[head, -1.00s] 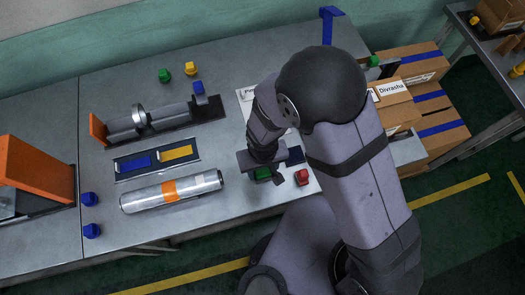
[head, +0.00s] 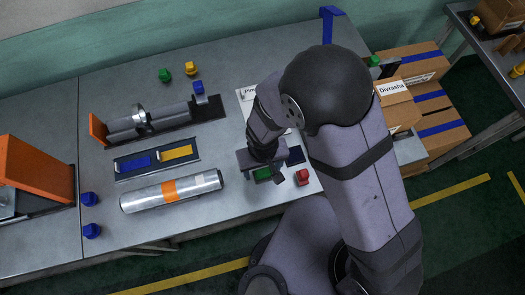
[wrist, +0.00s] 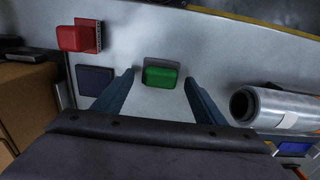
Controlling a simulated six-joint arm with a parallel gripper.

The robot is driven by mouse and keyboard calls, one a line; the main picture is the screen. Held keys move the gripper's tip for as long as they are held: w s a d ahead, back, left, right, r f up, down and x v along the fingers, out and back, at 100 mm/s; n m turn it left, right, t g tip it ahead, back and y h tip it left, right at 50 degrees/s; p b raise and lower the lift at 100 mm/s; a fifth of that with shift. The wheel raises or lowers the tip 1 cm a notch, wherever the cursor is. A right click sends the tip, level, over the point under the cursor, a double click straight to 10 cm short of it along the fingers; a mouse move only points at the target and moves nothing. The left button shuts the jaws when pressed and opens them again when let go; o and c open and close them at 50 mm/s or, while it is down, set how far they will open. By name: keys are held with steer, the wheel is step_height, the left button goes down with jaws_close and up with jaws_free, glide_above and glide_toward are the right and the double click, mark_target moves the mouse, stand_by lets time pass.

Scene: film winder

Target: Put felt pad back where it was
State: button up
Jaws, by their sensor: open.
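I cannot tell for sure which thing is the felt pad. A flat dark blue square (wrist: 95,80) lies on the table in the wrist view, left of my gripper. It also shows partly in the head view (head: 295,155), behind the gripper. A green block (wrist: 161,75) stands between my gripper's (wrist: 159,85) two open fingers in the wrist view, with a gap on both sides. In the head view the green block (head: 262,174) is partly hidden by my gripper (head: 268,182). The gripper holds nothing.
A red block (head: 302,177) stands right of the gripper. A silver roll (head: 200,183) lies to the left, before a tray (head: 120,174) with blue and yellow strips. Behind it is the winder (head: 155,122). Stacked boxes (head: 435,100) stand beyond the table's right edge.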

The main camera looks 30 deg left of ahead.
mark_target(263, 170)
step_height(263, 170, up, 11)
steer(key=b, duration=0.2)
steer(key=shift+r, duration=0.15)
stand_by(0.3)
steer(key=w+d+r+m, duration=0.1)
steer(key=w+d+m, duration=0.3)
steer(key=d, duration=0.6)
steer(key=w+d+r+m, duration=0.2)
steer(key=w+d, duration=0.3)
steer(key=d, duration=0.5)
steer(key=s+d+m, duration=0.2)
steer(key=d+m, duration=0.1)
steer(key=d, duration=0.6)
steer(key=shift+d+r, duration=0.25)
steer(key=shift+d, duration=0.05)
